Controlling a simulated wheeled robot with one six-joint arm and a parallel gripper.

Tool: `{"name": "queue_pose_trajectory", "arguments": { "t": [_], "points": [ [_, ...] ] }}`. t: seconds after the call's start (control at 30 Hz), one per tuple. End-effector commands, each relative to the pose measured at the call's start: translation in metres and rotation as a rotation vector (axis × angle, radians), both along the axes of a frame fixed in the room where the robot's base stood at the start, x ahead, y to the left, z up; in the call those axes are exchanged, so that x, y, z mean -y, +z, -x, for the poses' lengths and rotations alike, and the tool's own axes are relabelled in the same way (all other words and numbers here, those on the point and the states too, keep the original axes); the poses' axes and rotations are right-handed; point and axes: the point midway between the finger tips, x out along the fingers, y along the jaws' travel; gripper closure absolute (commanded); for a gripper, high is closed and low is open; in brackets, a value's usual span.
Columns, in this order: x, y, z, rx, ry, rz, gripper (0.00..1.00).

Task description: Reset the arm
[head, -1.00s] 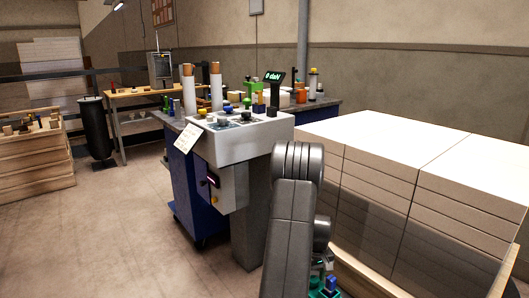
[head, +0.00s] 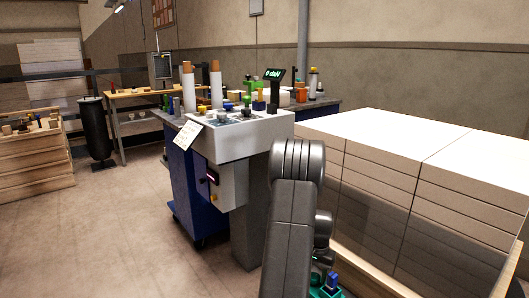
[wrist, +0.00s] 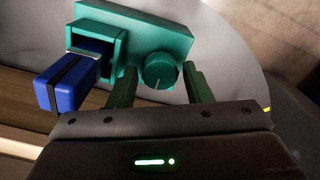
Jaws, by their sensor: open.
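My arm (head: 290,220) rises at the bottom middle of the head view, in front of the white stacks. My gripper (wrist: 163,84) shows in the wrist view with its two dark green fingers apart. A round teal knob (wrist: 160,72) on a teal block (wrist: 135,28) lies in the gap between the fingertips; I cannot tell whether they touch it. A blue piece (wrist: 62,80) with a dark band sticks out of a socket in the block. A teal and blue thing (head: 328,288) shows at the bottom of the head view, partly cut off.
A white control console (head: 238,137) with knobs and a small display stands left of my arm. White ream stacks (head: 400,150) fill the right on a wooden base. A dark cylinder (head: 95,130) and a wooden crate (head: 35,165) stand at left. The floor at front left is clear.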

Motion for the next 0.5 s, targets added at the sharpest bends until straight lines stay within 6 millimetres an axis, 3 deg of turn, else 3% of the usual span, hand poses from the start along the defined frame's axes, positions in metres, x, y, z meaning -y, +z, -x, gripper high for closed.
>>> {"name": "queue_pose_trajectory", "arguments": {
  "t": [0.5],
  "points": [
    [0.0001, -0.0024, -0.0003, 0.001, -0.406, 0.000, 0.55]
  ]
}}
